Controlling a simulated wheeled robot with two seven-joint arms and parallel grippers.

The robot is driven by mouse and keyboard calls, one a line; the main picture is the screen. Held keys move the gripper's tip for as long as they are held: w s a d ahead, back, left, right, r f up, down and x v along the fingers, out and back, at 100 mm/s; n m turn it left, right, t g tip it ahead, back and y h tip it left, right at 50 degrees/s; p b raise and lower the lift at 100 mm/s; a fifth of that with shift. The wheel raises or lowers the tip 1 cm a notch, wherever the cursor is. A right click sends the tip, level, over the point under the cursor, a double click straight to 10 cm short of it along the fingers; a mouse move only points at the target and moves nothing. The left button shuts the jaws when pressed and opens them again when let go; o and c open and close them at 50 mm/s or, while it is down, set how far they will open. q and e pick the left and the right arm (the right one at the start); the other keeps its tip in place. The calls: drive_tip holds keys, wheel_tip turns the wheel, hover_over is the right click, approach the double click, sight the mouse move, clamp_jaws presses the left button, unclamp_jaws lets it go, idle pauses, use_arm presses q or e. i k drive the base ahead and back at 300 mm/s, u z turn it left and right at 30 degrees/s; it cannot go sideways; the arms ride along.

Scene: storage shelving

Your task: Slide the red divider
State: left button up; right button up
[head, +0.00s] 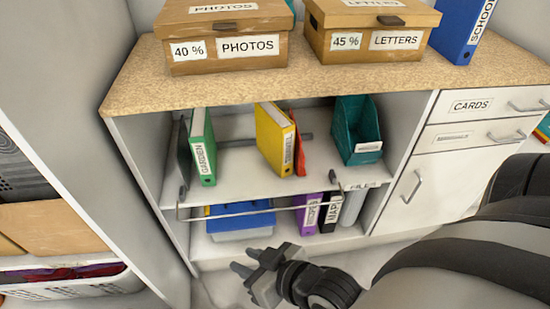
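The red divider (300,151) is a thin orange-red upright piece on the upper shelf of the open cabinet. It is right beside the yellow binder (274,140), which hides part of it. My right gripper (244,261) is in front of and below the lower shelf, well apart from the divider. Its two fingers point to the left with a gap between them, and nothing shows in it. My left gripper is not in view.
A green binder (203,147) and a teal file holder (357,131) flank the yellow binder, with bare shelf between. A wire rail (240,213) crosses the front below the upper shelf. The lower shelf holds a blue box (240,225) and purple binder (308,214).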

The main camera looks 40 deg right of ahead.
sight(299, 158)
drive_tip(key=u, duration=1.95)
drive_tip(key=k, duration=1.25)
drive_tip(key=z, duration=2.1)
drive_tip(key=i, duration=0.5)
drive_tip(key=z, duration=0.05)
